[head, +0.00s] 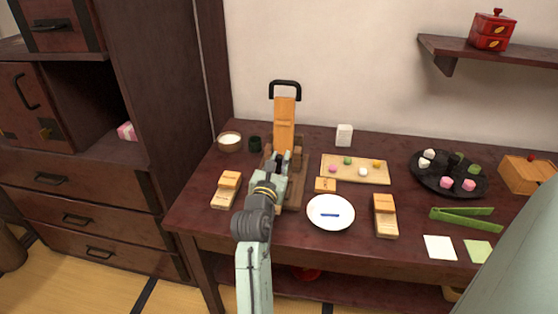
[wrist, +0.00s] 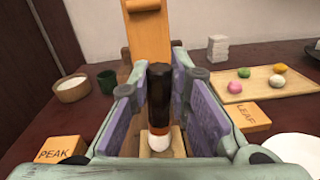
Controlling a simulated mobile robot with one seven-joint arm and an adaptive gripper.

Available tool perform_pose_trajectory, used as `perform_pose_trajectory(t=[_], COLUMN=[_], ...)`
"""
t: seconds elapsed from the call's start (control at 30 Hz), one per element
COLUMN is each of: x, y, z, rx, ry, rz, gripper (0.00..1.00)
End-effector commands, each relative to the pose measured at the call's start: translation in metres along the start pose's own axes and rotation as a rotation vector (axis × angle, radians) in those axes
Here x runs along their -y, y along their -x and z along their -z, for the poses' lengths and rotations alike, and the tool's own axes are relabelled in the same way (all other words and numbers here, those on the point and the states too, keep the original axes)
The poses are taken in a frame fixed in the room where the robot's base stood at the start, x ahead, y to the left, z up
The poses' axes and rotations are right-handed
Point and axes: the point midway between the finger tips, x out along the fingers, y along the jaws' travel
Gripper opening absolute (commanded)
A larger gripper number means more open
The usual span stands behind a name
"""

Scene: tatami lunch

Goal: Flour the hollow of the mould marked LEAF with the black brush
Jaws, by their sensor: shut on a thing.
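My gripper (wrist: 160,112) is shut on the black brush (wrist: 159,88), which stands upright between the purple pads with its white bristles down. In the head view my gripper (head: 278,162) is over the base of the wooden press, and the brush is hard to make out. The bristle end is over or on a pale wooden piece (wrist: 150,153); I cannot tell whether they touch, and no hollow shows. A wooden block marked LEAF (wrist: 243,118) lies to the right, between tray and plate; it also shows in the head view (head: 325,185).
The press's raised lever (head: 284,112) stands just behind my gripper. A bowl of white powder (head: 230,142) and a dark cup (head: 254,144) are behind left. A block marked PEAK (wrist: 60,149) is left. A sweets tray (head: 374,175) and white plate (head: 330,222) are right.

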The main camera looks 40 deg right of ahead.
Motion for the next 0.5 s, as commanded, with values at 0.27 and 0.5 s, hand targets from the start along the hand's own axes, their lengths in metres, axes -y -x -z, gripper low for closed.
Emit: perform_pose_trajectory(t=[0.27, 0.5], x=[0.0007, 0.0011], y=[0.0, -0.0001], z=[0.0047, 0.0082], rx=[-0.001, 0.0], ry=[0.0, 0.0], rz=[0.0, 0.001], gripper=[0.0, 0.0])
